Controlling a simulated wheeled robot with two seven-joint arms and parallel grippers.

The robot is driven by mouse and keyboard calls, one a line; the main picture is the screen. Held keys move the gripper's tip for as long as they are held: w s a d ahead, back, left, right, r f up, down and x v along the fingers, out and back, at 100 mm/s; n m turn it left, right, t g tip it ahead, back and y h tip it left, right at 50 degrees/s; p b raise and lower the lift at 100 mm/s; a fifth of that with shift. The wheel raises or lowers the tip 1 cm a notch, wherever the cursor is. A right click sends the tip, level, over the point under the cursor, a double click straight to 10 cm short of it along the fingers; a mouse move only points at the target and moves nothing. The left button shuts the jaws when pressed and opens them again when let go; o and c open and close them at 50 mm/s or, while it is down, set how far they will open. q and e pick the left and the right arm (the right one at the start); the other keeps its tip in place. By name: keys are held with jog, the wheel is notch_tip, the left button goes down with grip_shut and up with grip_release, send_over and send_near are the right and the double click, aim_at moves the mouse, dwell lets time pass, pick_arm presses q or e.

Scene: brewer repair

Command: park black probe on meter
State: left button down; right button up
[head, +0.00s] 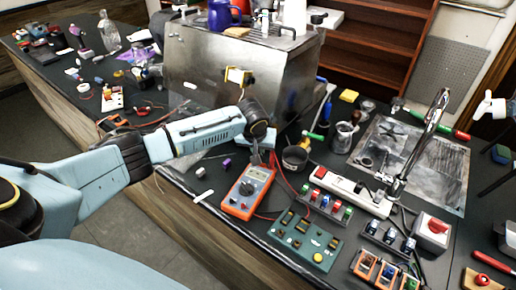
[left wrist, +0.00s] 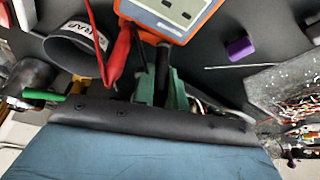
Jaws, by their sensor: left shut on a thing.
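The orange multimeter (head: 249,191) lies on the dark bench below my left gripper (head: 263,156); its top end shows in the left wrist view (left wrist: 172,14). My left gripper has green fingers (left wrist: 161,88) that are shut on the black probe (left wrist: 162,62), right at the meter's top end. Whether the probe touches the meter or sits in a holder, I cannot tell. The red probe (left wrist: 119,52) stands beside the fingers, on the left in the wrist view. My right gripper is not in view.
A dark cup labelled as scrap (left wrist: 75,48) is close by the fingers; it is the round pot (head: 295,158) in the head view. A green switch board (head: 305,240) lies in front of the meter. A large steel machine (head: 240,70) stands behind. A purple block (head: 227,163) lies left of the meter.

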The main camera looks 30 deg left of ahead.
pick_arm(q)
jog(key=shift+f+p, duration=0.3)
jog(key=shift+p, duration=0.4)
dwell(0.8)
jog(key=c, duration=1.3)
grip_release()
jog(key=shift+c, duration=0.2)
jog(key=v, duration=1.3)
jog(key=shift+r, duration=0.2)
jog(key=shift+s+d+f, duration=0.1)
